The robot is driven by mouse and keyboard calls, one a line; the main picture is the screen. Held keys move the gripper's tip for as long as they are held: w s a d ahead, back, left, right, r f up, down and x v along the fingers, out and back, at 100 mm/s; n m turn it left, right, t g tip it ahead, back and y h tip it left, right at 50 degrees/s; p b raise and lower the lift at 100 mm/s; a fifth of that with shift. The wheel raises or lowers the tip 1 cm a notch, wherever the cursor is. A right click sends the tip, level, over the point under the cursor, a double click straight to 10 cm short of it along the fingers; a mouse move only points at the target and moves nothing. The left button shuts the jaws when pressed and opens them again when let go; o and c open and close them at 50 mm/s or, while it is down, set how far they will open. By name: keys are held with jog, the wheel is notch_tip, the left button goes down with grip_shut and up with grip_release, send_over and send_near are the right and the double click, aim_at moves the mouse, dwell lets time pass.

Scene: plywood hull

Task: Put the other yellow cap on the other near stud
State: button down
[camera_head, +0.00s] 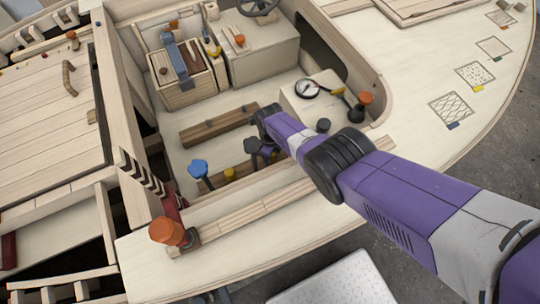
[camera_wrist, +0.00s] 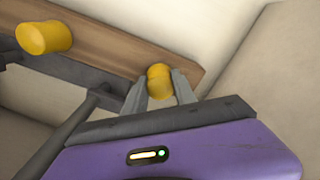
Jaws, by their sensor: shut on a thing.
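My gripper (camera_wrist: 160,84) is shut on a yellow cap (camera_wrist: 158,72), which sits between its two grey fingertips in the wrist view. The held cap is in front of a brown wooden board (camera_wrist: 110,47), near that board's right end. The stud behind it is hidden, so I cannot tell whether the cap is seated on it. Another yellow cap (camera_wrist: 44,36) stands out from the same board at the left, apart from my gripper. That left cap also shows in the head view (camera_head: 230,173), in the well near the blue-topped handle.
A blue-topped handle (camera_head: 198,168) stands left of the caps. A dark bar (camera_wrist: 60,77) runs below the board, close to my fingers. A brown beam (camera_head: 215,127) lies across the well floor. An orange knob (camera_head: 168,231) stands on the near deck.

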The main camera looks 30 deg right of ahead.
jog(key=shift+f, duration=0.2)
jog(key=c, duration=1)
grip_release()
jog(key=shift+r, duration=0.1)
notch_tip(320, 180, up, 12)
jog(key=p, duration=0.8)
jog(key=shift+r+p, duration=0.15)
jog(key=shift+p, duration=0.2)
